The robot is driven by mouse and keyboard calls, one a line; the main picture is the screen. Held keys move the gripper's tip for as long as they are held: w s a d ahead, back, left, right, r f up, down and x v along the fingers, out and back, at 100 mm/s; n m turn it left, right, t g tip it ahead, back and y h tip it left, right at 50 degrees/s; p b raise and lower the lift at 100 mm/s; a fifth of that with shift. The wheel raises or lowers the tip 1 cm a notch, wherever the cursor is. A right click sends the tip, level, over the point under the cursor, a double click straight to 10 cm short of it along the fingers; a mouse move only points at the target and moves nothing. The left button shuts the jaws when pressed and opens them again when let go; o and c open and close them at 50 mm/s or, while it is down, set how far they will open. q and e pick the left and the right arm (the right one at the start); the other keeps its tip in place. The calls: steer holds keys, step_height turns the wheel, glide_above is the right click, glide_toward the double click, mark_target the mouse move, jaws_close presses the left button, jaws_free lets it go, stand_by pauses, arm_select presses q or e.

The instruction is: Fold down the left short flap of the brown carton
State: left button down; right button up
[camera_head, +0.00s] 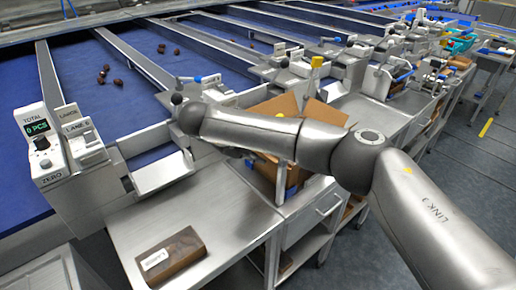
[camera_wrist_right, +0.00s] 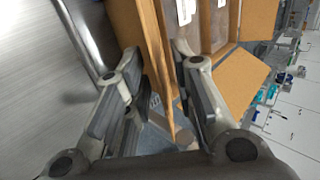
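The brown carton (camera_head: 268,172) stands in a lower bay beside the steel bench, its cardboard flaps (camera_head: 276,108) raised; my right arm crosses in front and hides part of it. In the right wrist view, my right gripper (camera_wrist_right: 157,58) is open. An upright cardboard panel (camera_wrist_right: 158,62) of the carton runs edge-on between its fingers, with gaps visible; I cannot tell whether either finger touches it. Another flap (camera_wrist_right: 226,82) sticks outward at the right. Brown contents with white labels (camera_wrist_right: 185,10) show inside the carton. The right fingers are hidden in the head view. My left gripper is not in view.
A brown labelled box (camera_head: 182,258) lies on the steel bench (camera_head: 130,222). A scale display (camera_head: 38,128) and a lane sign (camera_head: 78,130) stand at left. Blue lanes (camera_head: 130,90) hold several dark dates.

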jaws_close()
steer(key=shift+w+d+r+g+y+b, duration=0.25)
steer(key=shift+g+y, duration=0.15)
steer(key=shift+y, duration=0.15)
steer(key=shift+w+d+r+g+y+b, duration=0.15)
steer(key=shift+d+r+g+y, duration=0.1)
steer(key=shift+g+y, duration=0.25)
steer(key=shift+w+d+r+g+y+p, duration=0.15)
steer(key=shift+d+r+g+y+p, duration=0.1)
steer(key=shift+y, duration=0.25)
steer(key=shift+w+d+r+g+y+p, duration=0.15)
steer(key=shift+g+y, duration=0.1)
steer(key=shift+y, duration=0.2)
steer(key=shift+w+d+g+y+p, duration=0.25)
steer(key=shift+d+g+y+p, duration=0.25)
steer(key=shift+y, duration=0.3)
steer(key=shift+a, duration=0.1)
